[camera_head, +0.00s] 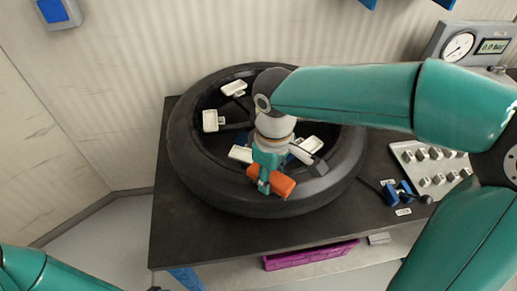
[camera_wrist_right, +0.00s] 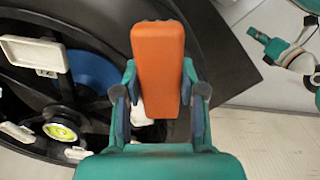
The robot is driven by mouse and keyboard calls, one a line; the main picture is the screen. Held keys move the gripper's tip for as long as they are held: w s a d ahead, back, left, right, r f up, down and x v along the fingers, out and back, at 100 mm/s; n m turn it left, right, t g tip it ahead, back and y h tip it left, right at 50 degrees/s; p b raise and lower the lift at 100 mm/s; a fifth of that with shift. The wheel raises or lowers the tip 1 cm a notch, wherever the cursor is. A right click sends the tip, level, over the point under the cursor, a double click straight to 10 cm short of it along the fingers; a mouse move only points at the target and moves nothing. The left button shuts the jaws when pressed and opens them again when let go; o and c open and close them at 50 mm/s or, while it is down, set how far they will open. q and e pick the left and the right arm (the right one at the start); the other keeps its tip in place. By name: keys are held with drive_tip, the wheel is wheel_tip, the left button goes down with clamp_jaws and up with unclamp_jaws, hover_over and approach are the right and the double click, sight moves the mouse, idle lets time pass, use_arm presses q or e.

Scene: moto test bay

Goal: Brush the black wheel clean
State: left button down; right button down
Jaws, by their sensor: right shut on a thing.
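The black wheel (camera_head: 190,165) lies flat on a dark table, with several white rectangular pieces inside its rim. It also fills the left of the right wrist view (camera_wrist_right: 215,50). My right gripper (camera_head: 264,178) is shut on an orange brush (camera_head: 283,187), over the wheel's near side. In the wrist view the brush's orange body (camera_wrist_right: 158,60) stands between the two fingers; no bristles show. I cannot tell whether it touches the tyre. Part of my left arm is at the head view's lower left; its gripper (camera_wrist_right: 268,45) seems to show small in the wrist view, jaws unclear.
The dark table (camera_head: 200,240) has free room at its front left. A blue tool (camera_head: 397,192) and a grey tray of sockets (camera_head: 425,165) lie to the right. A pressure gauge (camera_head: 460,46) stands at the back right. A purple crate (camera_head: 310,257) sits below the table.

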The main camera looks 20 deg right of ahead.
drive_tip(key=shift+w+a+r, duration=0.1)
drive_tip(key=shift+w+a, duration=0.05)
drive_tip(key=shift+a, duration=0.45)
drive_tip(key=shift+w+a, duration=0.1)
drive_tip(key=shift+a, duration=0.45)
wheel_tip(320, 180, up, 4)
drive_tip(key=p, duration=0.2)
drive_tip(key=shift+s+f+p, duration=0.1)
drive_tip(key=shift+f+p, duration=0.1)
drive_tip(key=shift+p, duration=0.15)
wheel_tip(320, 180, up, 2)
drive_tip(key=shift+r+p, duration=0.1)
drive_tip(key=shift+p, duration=0.9)
drive_tip(key=shift+r+p, duration=0.95)
drive_tip(key=shift+r, duration=0.2)
drive_tip(key=shift+d+f, duration=0.1)
